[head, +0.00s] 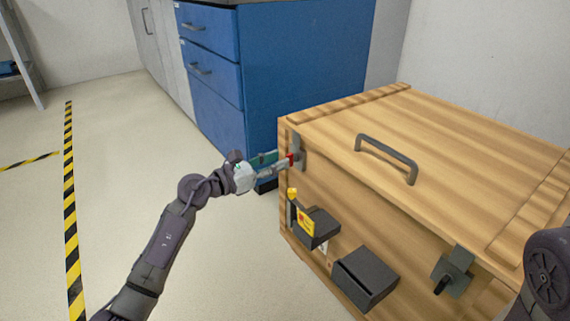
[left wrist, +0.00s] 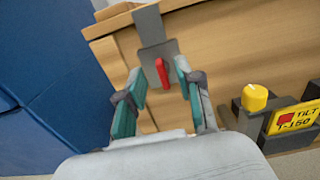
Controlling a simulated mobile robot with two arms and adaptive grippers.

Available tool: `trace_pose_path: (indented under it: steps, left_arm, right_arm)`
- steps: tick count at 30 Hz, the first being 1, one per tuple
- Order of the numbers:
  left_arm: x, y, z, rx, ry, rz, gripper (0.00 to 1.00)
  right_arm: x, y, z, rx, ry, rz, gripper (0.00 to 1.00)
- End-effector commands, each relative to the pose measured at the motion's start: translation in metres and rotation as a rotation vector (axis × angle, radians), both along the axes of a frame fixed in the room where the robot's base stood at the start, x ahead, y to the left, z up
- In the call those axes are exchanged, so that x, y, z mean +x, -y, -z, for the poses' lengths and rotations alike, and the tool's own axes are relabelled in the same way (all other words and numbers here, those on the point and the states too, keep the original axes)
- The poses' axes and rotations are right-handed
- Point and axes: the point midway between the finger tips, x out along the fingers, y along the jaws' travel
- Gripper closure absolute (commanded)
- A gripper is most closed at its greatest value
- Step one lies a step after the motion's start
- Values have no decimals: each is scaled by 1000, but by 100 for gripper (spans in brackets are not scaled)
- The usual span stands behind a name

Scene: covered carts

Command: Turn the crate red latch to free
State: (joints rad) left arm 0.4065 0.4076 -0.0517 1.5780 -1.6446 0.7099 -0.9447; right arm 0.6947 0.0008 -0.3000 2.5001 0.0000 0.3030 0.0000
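The wooden crate (head: 440,140) stands at the right in the head view. Its red latch (head: 291,159) is a small red lever on a grey plate (head: 298,150) at the crate's left upper corner. In the left wrist view the red latch (left wrist: 162,72) points roughly up and down, slightly tilted. My left gripper (head: 277,162) is at the latch. In the left wrist view its two teal-padded fingers (left wrist: 160,80) are apart, one on each side of the red lever, with gaps showing. My right gripper is out of view; only part of my right arm shows.
A yellow knob (left wrist: 254,97) and a yellow tilt label (head: 305,220) sit on the crate front, with dark boxes (head: 365,278) protruding. Another grey latch (head: 453,272) is at the right. A handle (head: 387,155) tops the lid. A blue cabinet (head: 290,70) stands behind. Floor at left is clear.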

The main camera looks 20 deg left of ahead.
Motion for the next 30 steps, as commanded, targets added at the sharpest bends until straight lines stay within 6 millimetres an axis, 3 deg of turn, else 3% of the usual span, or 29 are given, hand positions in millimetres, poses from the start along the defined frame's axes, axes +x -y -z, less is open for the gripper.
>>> trace_pose_path:
  steps: [6,17,24,30]
  left_arm:
    - [20,16,1,-2,1,0,65]
    - [24,19,0,0,-1,0,65]
    - [24,19,0,-1,-1,0,100]
    - [24,19,0,-2,-1,0,100]
  right_arm:
    - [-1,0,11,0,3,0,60]
    - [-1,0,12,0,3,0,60]
    - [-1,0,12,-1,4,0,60]
    - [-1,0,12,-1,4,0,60]
